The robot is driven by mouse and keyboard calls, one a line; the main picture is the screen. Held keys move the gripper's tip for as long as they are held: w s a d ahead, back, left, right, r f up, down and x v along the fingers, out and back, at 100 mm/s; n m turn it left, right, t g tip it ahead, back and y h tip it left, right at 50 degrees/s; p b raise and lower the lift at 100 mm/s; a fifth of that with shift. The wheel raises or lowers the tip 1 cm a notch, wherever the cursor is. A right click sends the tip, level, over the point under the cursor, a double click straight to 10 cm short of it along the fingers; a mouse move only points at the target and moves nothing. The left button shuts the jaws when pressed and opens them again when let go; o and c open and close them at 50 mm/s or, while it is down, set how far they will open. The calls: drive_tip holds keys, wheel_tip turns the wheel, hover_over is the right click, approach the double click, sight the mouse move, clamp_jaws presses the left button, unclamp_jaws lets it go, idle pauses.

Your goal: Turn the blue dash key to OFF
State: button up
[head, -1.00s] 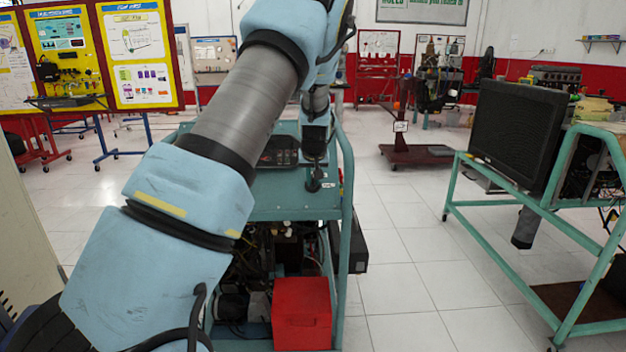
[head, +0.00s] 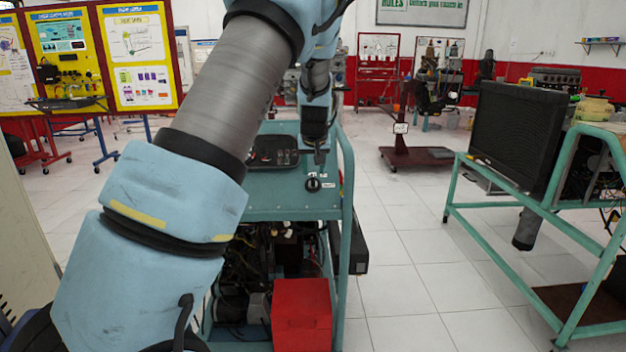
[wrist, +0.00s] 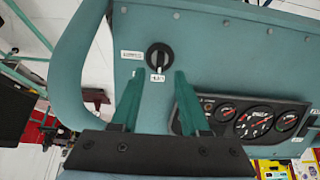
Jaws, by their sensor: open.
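The dash key (wrist: 159,57) is a black round knob with a raised grip bar, on the blue-green panel (wrist: 215,50) of the engine trainer. In the wrist view its bar stands about upright in the picture, with small white labels to its left and below; their words are too small to read. The key also shows in the head view (head: 313,184), on the top panel. My gripper (wrist: 159,74) is open and empty. Its two green fingers lie either side of the lower label, apart from the key. In the head view my gripper (head: 319,157) hangs just above and behind the key.
A black gauge cluster (wrist: 240,118) sits beside the fingers in the wrist view. A blue-green tube frame (head: 346,210) edges the trainer on the right. A red box (head: 301,315) stands below. Another engine stand (head: 455,190) is at right, with clear floor between.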

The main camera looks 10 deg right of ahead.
drive_tip(key=v, duration=0.5)
drive_tip(key=s+a+f+n+g, duration=0.1)
drive_tip(key=s+a+f, duration=0.1)
drive_tip(key=s+a, duration=0.35)
drive_tip(key=s+a+f+g, duration=0.1)
drive_tip(key=s+a+f, duration=0.15)
drive_tip(key=a, duration=0.65)
drive_tip(key=s+a+f+g, duration=0.1)
drive_tip(key=s+a, duration=0.4)
drive_tip(key=s, duration=0.4)
drive_tip(key=s+a+f+g+y, duration=0.1)
drive_tip(key=s+a, duration=0.4)
drive_tip(key=s, duration=0.5)
drive_tip(key=shift+a+f+g, duration=0.25)
drive_tip(key=shift+a+g, duration=0.05)
drive_tip(key=shift+a, duration=0.05)
